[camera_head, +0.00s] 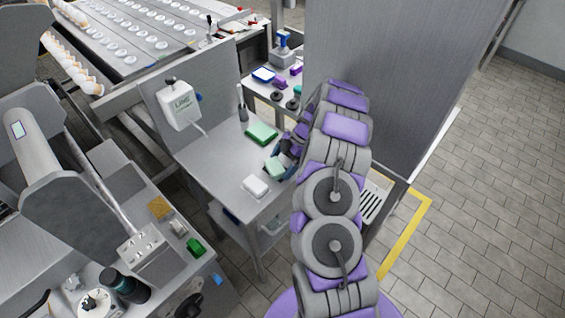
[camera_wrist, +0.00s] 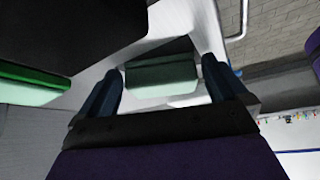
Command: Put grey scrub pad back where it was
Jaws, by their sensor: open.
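My gripper (camera_head: 287,152) is over the small metal table, its jaws open. A pale green block (camera_head: 275,168) lies on the table right by the fingertips. In the wrist view, my gripper (camera_wrist: 163,72) has its two dark blue fingers apart, with a pale green block (camera_wrist: 162,78) seen in the gap between them; I cannot tell whether they touch it. A small whitish-grey block (camera_head: 254,186) lies nearer the table's front edge. I cannot tell surely which piece is the grey scrub pad.
A white dispenser box (camera_head: 180,104) hangs on the panel left of the table. A dark upright bottle (camera_head: 242,103) stands at the table's back. A tall metal panel (camera_head: 390,80) stands to the right.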

